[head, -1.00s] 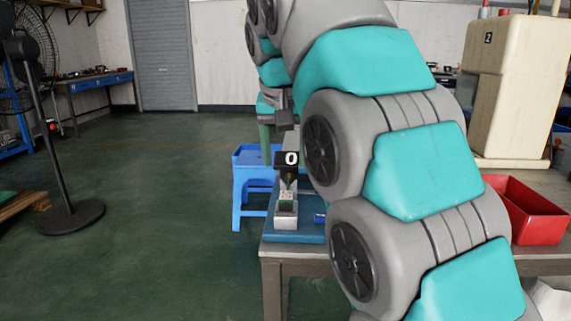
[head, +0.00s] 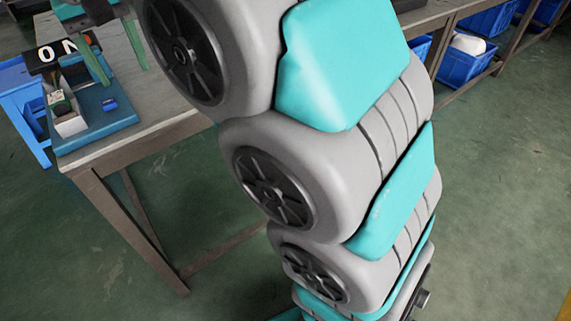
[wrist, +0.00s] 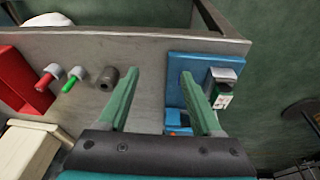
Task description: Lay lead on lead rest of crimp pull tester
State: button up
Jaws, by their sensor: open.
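The crimp pull tester has a blue base plate (head: 122,118) at the table's left corner in the head view, with a pale and green block (head: 66,116) on it and a black sign (head: 44,57) behind. Its base (wrist: 178,65) and block (wrist: 222,88) also show in the wrist view. A small blue part (head: 109,104) sits on the plate. My gripper (wrist: 159,73) is open, its two green fingers apart with nothing seen between them. In the head view, my gripper (head: 126,75) is above and behind the plate. I cannot make out a lead or the lead rest.
In the wrist view a red bin (wrist: 22,85), a red piece (wrist: 47,80) and a green piece (wrist: 72,82) with grey ends, and a dark cylinder (wrist: 108,78) are on the table left of my fingers. Bare tabletop (wrist: 150,50) lies between.

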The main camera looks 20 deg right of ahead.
jog(key=s+d+f+m+g, duration=0.1)
jog(key=s+d+f+g, duration=0.1)
jog(key=s+d+f, duration=1)
jog(key=s+d+f+g, duration=0.1)
jog(key=s+d+f, duration=0.2)
jog(key=s+f, duration=0.3)
jog(key=s+d+f+m+g, duration=0.1)
jog(key=s+d+f, duration=0.3)
jog(key=s+f, duration=0.3)
jog(key=s, duration=0.3)
jog(key=shift+s+d+g, duration=0.2)
jog(key=shift+s+g, duration=0.05)
jog(key=shift+g, duration=0.05)
